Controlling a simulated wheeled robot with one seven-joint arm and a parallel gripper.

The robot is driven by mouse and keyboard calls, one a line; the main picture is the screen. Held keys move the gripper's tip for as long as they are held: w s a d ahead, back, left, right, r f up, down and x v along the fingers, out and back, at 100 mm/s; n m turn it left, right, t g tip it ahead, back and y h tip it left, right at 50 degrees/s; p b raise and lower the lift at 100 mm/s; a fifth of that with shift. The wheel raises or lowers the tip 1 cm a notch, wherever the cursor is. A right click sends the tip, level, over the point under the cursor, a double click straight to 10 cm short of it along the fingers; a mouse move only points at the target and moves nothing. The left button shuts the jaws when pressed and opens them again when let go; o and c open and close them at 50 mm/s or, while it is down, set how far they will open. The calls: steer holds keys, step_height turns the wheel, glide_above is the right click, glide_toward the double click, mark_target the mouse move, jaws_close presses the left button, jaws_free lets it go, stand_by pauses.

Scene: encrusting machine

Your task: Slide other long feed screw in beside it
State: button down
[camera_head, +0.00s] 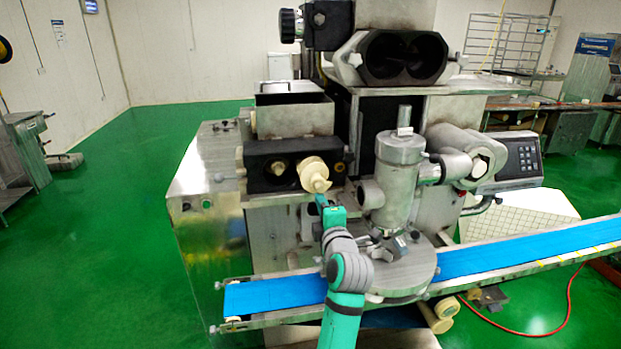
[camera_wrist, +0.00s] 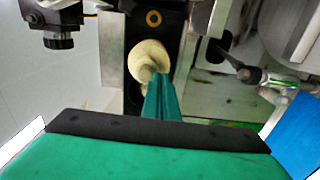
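A cream feed screw (camera_head: 313,174) juts from the front of the black block (camera_head: 262,180) on the machine, right of a dark round spot (camera_head: 278,168). Its pale spiral end points toward me. My gripper (camera_head: 323,200) is at this protruding end, just below it. In the wrist view the cream screw (camera_wrist: 147,56) stands in front of the black block, and my narrow green fingers (camera_wrist: 158,82) are close together at its narrow end and look shut on it. The fingers hide part of the screw end. I see only one cream screw clearly; any second one inside the block is hidden.
A steel cylinder (camera_head: 400,165) stands close to the right of my gripper, above a round steel plate (camera_head: 405,275). A blue conveyor belt (camera_head: 275,293) runs below. A dark twin opening (camera_head: 403,58) is high above. The green floor (camera_head: 100,240) at left is clear.

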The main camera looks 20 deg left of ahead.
steer(key=shift+x, duration=7.15)
steer(key=shift+r, duration=0.1)
steer(key=v, duration=1)
steer(key=shift+d, duration=0.1)
